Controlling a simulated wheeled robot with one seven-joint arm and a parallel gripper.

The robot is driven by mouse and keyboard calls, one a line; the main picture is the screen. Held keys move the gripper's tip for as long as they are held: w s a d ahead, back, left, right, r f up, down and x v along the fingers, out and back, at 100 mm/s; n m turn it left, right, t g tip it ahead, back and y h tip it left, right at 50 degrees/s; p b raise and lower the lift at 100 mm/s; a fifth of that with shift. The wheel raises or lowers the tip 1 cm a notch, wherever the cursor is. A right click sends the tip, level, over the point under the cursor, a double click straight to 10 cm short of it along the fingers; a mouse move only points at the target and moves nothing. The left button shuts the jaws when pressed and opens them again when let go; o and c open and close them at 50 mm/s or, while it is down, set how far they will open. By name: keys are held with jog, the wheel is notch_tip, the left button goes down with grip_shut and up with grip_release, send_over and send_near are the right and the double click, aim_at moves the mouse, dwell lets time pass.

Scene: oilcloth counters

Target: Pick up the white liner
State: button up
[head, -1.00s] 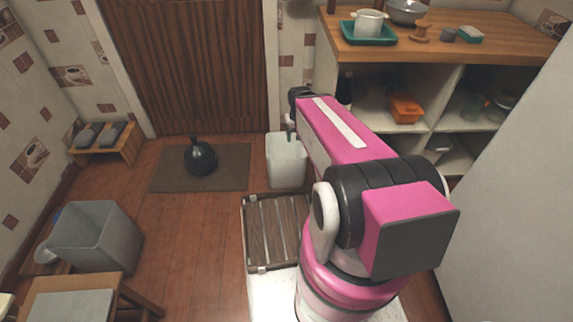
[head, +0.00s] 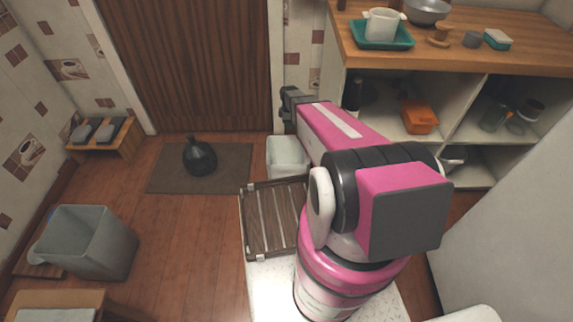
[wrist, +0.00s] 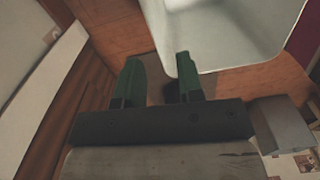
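A white open-topped container (head: 288,156) stands on the floor by the door, just beyond my slatted rack. It looks like the white liner or a bin holding it; I cannot tell which. A pale, smooth-walled container (wrist: 225,30), seemingly the same one, fills the top of the wrist view. My gripper (wrist: 158,60) has two green fingers spread apart with nothing between them. The right fingertip is near the container's lower left edge in the picture; contact cannot be told. In the head view my gripper (head: 290,103) is a dark shape above and beside the container, its fingers hidden.
A black knotted bag (head: 199,157) lies on a brown mat (head: 165,180). A grey bin (head: 95,245) stands at the left. Open shelves (head: 470,155) under a wooden counter (head: 480,62) stand at the right. The floor between mat and grey bin is clear.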

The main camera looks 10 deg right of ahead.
jog(key=w+f+n, duration=0.1)
jog(key=w+f, duration=0.1)
send_over(288, 145)
jog(key=w, duration=0.1)
notch_tip(288, 145, down, 5)
jog(key=shift+s+a+f, duration=0.1)
jog(key=shift+s+f, duration=0.1)
jog(key=shift+f, duration=1.15)
jog(key=shift+s+f, duration=0.15)
jog(key=shift+f, duration=1.2)
grip_shut()
